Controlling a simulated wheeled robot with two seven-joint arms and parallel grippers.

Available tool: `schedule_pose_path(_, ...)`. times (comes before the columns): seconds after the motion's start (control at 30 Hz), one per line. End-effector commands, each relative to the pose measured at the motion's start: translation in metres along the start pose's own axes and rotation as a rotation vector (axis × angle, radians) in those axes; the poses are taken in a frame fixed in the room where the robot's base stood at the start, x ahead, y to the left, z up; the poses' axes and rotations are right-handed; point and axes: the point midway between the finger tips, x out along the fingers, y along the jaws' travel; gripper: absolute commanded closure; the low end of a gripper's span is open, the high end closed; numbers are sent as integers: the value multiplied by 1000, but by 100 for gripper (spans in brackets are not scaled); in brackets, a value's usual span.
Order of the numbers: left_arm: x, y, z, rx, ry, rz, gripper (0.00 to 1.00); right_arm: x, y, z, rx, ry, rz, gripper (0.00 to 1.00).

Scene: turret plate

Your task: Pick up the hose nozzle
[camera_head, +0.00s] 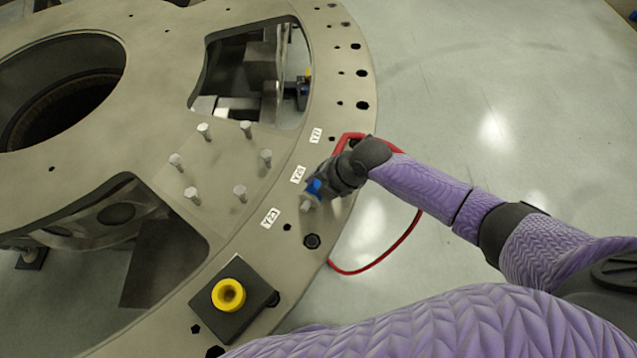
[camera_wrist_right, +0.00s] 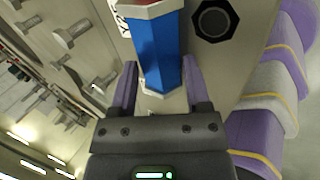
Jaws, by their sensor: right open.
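The hose nozzle (camera_head: 314,187) is a blue fitting with a pale metal end, low over the turret plate (camera_head: 345,60) near its right rim. In the right wrist view the blue nozzle (camera_wrist_right: 160,48) lies between the two purple fingers of my right gripper (camera_wrist_right: 160,85). The fingers are open, one on each side of it; I cannot tell whether either touches it. In the head view my right gripper (camera_head: 325,180) partly covers the nozzle. A red hose (camera_head: 390,250) loops from behind the gripper over the rim. My left gripper is not in view.
A dark block with a yellow ring (camera_head: 228,294) sits on the plate at the lower middle. Several upright bolts (camera_head: 204,131) stand to the left of the gripper. The plate has large openings (camera_head: 60,80). Pale floor (camera_head: 480,60) is clear on the right.

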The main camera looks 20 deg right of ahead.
Motion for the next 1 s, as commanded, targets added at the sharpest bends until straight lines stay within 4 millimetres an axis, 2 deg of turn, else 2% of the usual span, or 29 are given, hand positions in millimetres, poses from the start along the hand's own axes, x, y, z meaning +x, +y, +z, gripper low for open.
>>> schedule_pose_path(0.07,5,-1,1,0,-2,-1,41,9,-1,0,1,1,-2,39)
schedule_pose_path(0.27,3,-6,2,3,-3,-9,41,9,0,0,0,0,-1,39)
schedule_pose_path(0.57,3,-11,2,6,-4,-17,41,8,0,0,1,0,-1,100)
schedule_pose_path(0.87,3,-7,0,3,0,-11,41,8,0,0,1,-1,0,100)
schedule_pose_path(0.93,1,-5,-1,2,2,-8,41,3,3,0,0,-1,1,100)
schedule_pose_path(1.0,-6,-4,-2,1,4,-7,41,-9,10,1,-2,-2,2,100)
